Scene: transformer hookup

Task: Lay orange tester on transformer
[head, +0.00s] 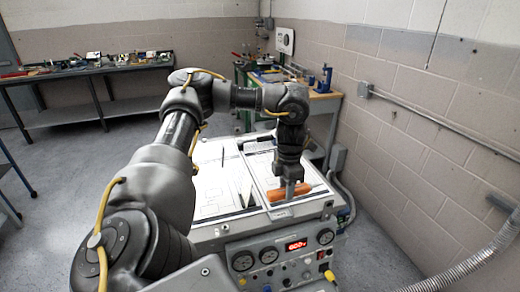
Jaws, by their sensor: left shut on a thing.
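The orange tester (305,188) is in my left gripper (290,190), at the right part of the transformer's top. The gripper points down and its fingers are shut across the tester's middle, hiding part of it. The tester lies nearly level, close to the top surface; I cannot tell whether it touches it. The transformer (210,233) is a grey cabinet with white diagram sheets on top and a front panel of gauges, knobs and a red display.
A dark pointed object (246,190) stands or lies on the white sheets left of the tester. A hose (470,262) and a block wall are at the right. A workbench with a blue tool (326,79) stands behind, and a cluttered table (70,72) at the back left.

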